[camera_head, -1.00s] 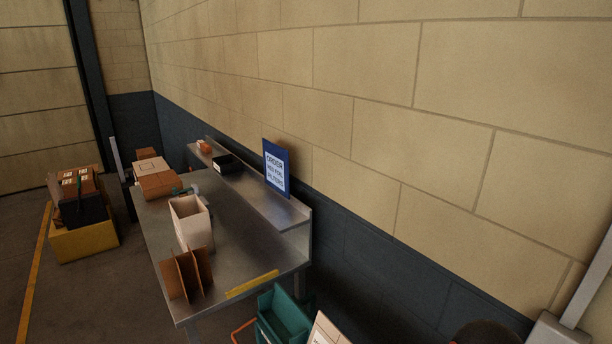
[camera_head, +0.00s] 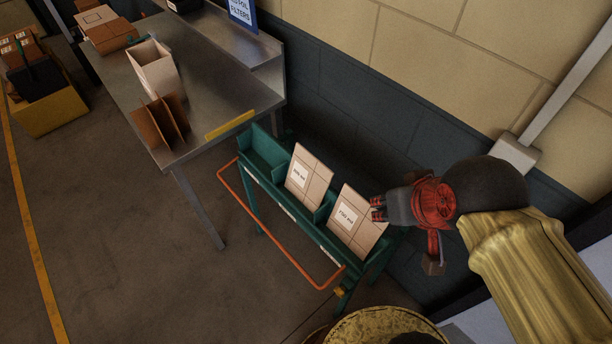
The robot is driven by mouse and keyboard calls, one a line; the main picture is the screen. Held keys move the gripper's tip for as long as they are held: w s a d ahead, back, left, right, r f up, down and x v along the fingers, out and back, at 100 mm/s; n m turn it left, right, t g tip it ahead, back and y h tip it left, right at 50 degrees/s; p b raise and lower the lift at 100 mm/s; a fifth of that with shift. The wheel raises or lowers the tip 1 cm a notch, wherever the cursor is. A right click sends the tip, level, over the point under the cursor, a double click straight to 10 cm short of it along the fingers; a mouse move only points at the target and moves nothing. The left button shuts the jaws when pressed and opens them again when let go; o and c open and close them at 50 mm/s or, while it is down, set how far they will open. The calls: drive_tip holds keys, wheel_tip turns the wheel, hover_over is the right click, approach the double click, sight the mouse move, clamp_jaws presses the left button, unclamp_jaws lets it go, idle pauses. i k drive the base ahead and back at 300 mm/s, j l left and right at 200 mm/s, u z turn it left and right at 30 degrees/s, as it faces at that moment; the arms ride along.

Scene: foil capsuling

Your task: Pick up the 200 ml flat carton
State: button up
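Two tan flat cartons stand tilted in the slots of a green rack (camera_head: 262,150). The left carton (camera_head: 312,168) has a white label that is hard to read, perhaps "500 ml". The right carton (camera_head: 366,228) has a label that looks like "750 ml". I cannot make out a carton clearly marked 200 ml. The rack's left slot looks empty of cartons. My gripper (camera_head: 376,208), dark with red parts, is at the upper right edge of the right carton in the picture. I cannot tell whether it touches that carton or how far its fingers are apart.
A steel table (camera_head: 215,90) stands to the left of the rack, with an open white box (camera_head: 155,70) and brown dividers (camera_head: 162,125) on it. An orange rail (camera_head: 268,235) runs along the rack's front. The wall is close behind.

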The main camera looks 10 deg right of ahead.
sight(309, 180)
drive_tip(key=k+j, duration=0.1)
drive_tip(key=j, duration=0.25)
drive_tip(key=j+z, duration=0.35)
drive_tip(key=j, duration=1.1)
drive_tip(key=i+j+z, duration=0.25)
drive_tip(key=i+j, duration=0.35)
drive_tip(key=i+l, duration=0.15)
drive_tip(key=i, duration=0.15)
drive_tip(key=z, duration=0.05)
